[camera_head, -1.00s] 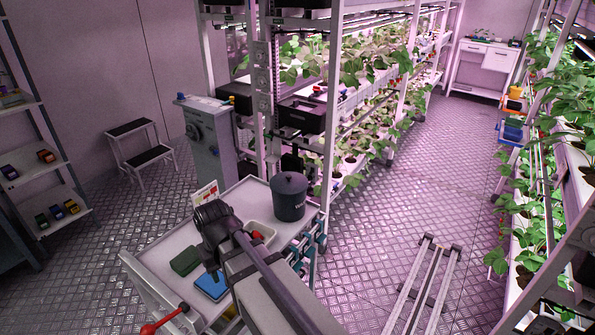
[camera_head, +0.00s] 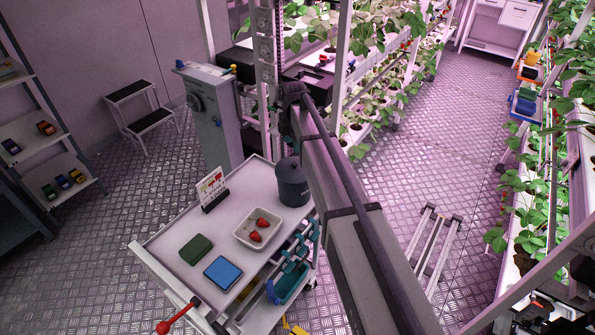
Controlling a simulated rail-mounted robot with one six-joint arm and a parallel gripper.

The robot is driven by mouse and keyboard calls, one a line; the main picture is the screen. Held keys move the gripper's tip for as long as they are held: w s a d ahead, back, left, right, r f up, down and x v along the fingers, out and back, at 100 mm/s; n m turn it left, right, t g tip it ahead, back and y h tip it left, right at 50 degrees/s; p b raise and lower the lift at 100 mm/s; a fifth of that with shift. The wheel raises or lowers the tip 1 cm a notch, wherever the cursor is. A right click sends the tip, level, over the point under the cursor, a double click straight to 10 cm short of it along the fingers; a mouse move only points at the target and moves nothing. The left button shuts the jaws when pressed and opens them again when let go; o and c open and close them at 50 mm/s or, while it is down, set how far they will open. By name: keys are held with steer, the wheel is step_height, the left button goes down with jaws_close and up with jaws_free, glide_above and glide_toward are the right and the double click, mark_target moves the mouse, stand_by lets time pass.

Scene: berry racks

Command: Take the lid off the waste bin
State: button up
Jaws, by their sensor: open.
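The waste bin (camera_head: 293,189) is a dark grey round bin standing upright at the back right corner of the white cart's top. Its dark lid (camera_head: 288,165) appears to sit on the bin. My arm reaches up from the lower right, passing just right of the bin, and its dark far joint shows above and behind it. My gripper is not seen; the arm seems to hide it, so its place relative to the lid cannot be told.
A grey cabinet (camera_head: 213,120) and plant racks stand behind.

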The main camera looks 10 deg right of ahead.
steer(key=b, duration=0.3)
glide_above(294, 163)
steer(key=f, duration=0.4)
steer(key=shift+s+a+f, duration=0.1)
steer(key=shift+s, duration=0.1)
steer(key=f+b, duration=0.5)
steer(key=shift+w+f, duration=0.15)
steer(key=shift+w, duration=0.1)
steer(key=shift+r, duration=0.25)
steer(key=shift+c, duration=0.2)
jaws_close()
